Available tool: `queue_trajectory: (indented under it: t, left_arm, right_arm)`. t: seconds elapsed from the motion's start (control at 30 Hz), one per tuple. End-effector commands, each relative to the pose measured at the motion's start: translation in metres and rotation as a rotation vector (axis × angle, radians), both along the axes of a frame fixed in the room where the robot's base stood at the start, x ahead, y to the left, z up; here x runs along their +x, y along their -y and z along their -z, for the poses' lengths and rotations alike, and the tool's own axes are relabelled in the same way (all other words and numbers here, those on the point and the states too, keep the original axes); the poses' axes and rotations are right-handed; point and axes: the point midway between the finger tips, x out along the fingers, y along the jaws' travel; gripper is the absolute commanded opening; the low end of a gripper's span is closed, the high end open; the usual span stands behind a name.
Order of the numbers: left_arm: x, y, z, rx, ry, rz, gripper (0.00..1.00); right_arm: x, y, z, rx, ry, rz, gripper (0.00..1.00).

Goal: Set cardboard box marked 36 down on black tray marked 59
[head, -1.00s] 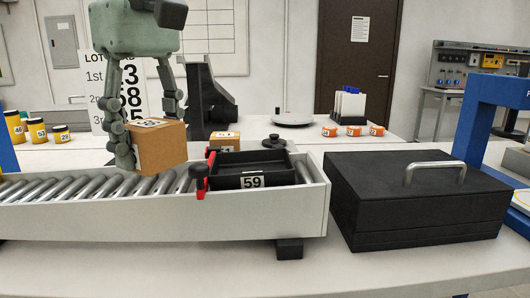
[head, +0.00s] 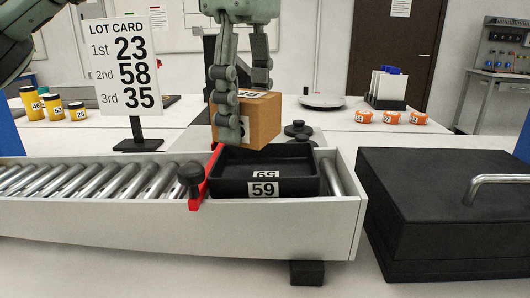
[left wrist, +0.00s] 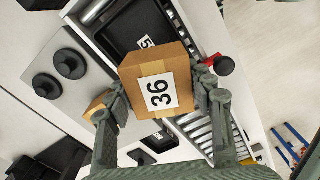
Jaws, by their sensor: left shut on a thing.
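The cardboard box marked 36 (head: 265,122) is held in my left gripper (head: 243,112), whose fingers are shut on its sides. In the left wrist view the box (left wrist: 135,73) shows its 36 label between the fingertips (left wrist: 165,104). The black tray marked 59 (head: 222,188) sits at the right end of the roller conveyor. The box hangs over the tray's back part, its lower edge close to the rim; contact cannot be told. The tray (left wrist: 117,27) also shows beyond the box in the left wrist view. My right gripper is not in view.
A red stop with a black knob (head: 190,176) stands at the tray's left side. A large black case (head: 440,205) is right of the conveyor (head: 150,222). Black knobbed weights (head: 299,130) and another cardboard box (left wrist: 97,104) lie behind the conveyor. A lot card (head: 127,65) stands behind left.

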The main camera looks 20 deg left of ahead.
Motion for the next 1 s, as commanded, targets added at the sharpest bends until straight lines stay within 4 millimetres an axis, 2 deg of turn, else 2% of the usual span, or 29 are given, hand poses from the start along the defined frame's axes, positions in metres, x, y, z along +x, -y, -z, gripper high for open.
queue_trajectory:
  t: [0.1, 0.2, 0.5, 0.9, 0.93, 1.0]
  left_arm:
    - [0.008, 0.014, 0.008, 0.001, 0.001, -0.001, 0.22]
    - [0.011, 0.019, 0.012, 0.000, 0.002, -0.001, 0.22]
    - [0.011, 0.018, 0.049, 0.000, 0.001, -0.001, 0.22]
    - [0.011, 0.019, 0.054, -0.001, 0.002, -0.001, 0.22]
    - [0.011, 0.019, 0.054, -0.001, 0.002, -0.001, 0.54]
    - [0.011, 0.019, 0.054, -0.001, 0.002, -0.001, 0.61]
  right_arm:
    - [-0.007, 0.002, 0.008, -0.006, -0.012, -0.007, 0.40]
    - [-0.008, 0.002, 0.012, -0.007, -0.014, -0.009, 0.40]
    - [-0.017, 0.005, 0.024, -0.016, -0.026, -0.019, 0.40]
    - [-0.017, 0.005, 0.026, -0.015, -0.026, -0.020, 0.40]
    - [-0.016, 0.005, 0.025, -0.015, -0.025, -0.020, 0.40]
    - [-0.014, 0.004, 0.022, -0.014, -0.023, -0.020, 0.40]
